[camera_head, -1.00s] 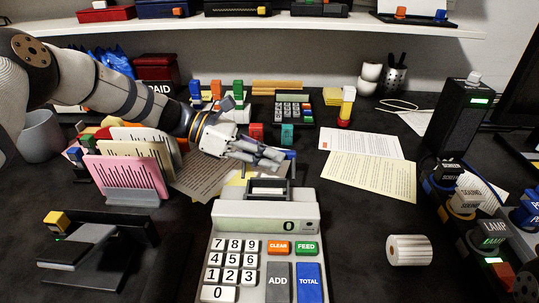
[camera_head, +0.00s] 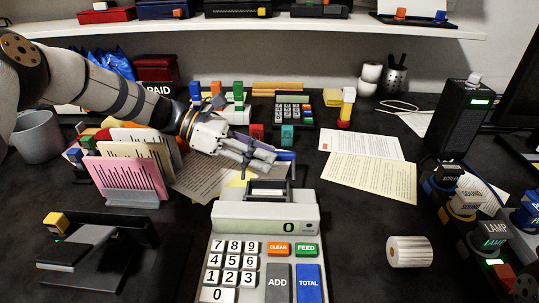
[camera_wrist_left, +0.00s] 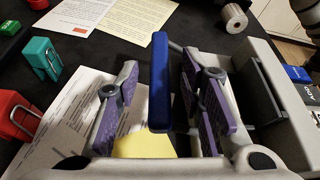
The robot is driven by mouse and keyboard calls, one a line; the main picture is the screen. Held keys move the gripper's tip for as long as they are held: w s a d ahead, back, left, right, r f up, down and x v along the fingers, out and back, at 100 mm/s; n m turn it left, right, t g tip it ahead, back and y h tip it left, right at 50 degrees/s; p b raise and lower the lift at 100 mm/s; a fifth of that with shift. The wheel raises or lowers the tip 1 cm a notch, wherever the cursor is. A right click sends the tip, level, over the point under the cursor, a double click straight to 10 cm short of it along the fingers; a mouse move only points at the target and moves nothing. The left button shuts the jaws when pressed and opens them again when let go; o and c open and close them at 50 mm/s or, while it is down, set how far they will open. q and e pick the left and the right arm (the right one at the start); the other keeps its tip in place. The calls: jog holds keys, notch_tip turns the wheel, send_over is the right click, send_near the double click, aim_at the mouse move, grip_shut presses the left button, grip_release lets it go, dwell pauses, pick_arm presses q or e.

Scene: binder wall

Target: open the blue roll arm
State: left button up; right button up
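The blue roll arm (camera_head: 285,155) is at the back of the grey adding machine (camera_head: 228,210), behind its display. In the left wrist view the blue roll arm (camera_wrist_left: 159,85) is a long bar between the two purple-padded fingers of my left gripper (camera_wrist_left: 160,105). The fingers are open, with a gap visible on each side of the bar. In the head view my left gripper (camera_head: 262,157) is just above the machine's back and partly hides the arm.
A white paper roll (camera_head: 410,251) lies on the desk right of the machine. A pink card holder (camera_head: 130,180) and a black stapler-like device (camera_head: 100,240) stand at left. Teal (camera_wrist_left: 40,58) and red (camera_wrist_left: 15,115) clips are near the gripper. Paper sheets (camera_head: 370,175) lie at right.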

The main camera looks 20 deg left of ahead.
pick_arm(q)
jog(key=v, duration=1)
jog(key=shift+s+d, duration=0.1)
